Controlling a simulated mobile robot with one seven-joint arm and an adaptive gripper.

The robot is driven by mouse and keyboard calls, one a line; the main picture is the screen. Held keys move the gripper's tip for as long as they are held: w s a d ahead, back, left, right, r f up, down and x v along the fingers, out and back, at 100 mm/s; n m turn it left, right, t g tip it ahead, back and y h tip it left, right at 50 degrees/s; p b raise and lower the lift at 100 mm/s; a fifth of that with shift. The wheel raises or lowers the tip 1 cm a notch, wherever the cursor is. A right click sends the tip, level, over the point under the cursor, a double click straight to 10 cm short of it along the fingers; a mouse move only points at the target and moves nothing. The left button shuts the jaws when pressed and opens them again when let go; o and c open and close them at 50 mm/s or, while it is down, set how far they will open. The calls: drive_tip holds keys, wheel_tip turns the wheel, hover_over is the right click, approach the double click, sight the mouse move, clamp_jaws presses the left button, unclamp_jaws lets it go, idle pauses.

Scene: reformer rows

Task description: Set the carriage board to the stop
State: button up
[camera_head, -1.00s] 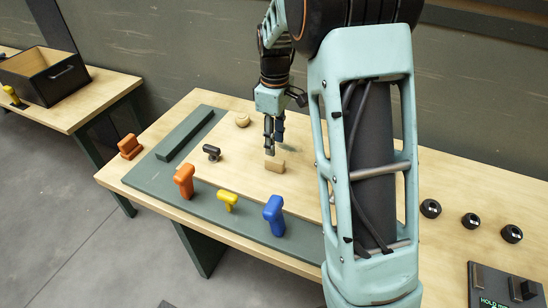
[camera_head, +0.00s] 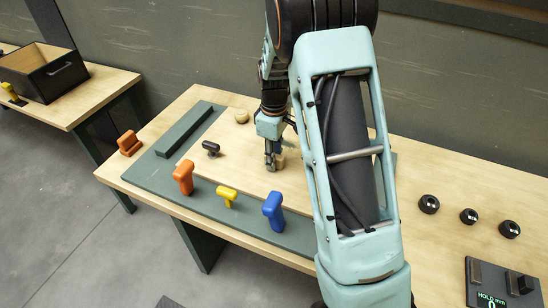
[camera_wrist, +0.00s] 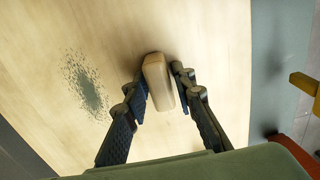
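The carriage board (camera_head: 240,165), a pale wooden panel, lies on a dark green base (camera_head: 150,180). A small wooden block (camera_head: 281,160) stands on the board; in the wrist view this block (camera_wrist: 158,80) sits between my two fingers. My gripper (camera_head: 272,162) is low over the board, pointing down; in the wrist view my gripper (camera_wrist: 162,82) straddles the block with its fingers apart. The left finger is very close to the block; contact is unclear. A dark green bar (camera_head: 190,130), perhaps the stop, runs along the base's left side, with a green strip between it and the board.
Orange (camera_head: 183,178), yellow (camera_head: 228,196) and blue (camera_head: 274,210) handles stand along the front of the base. A display unit (camera_head: 491,299) is at right.

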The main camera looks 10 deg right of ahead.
sight(258, 160)
clamp_jaws()
drive_tip(key=shift+a, duration=0.1)
drive_tip(key=w+a, duration=0.1)
drive_tip(key=a, duration=0.1)
drive_tip(key=w+a, duration=0.2)
drive_tip(key=shift+w+a+r, duration=0.1)
drive_tip(key=shift+a, duration=0.05)
drive_tip(key=shift+o, duration=2.2)
unclamp_jaws()
drive_tip(key=shift+a, duration=0.1)
wheel_tip(258, 160, up, 12)
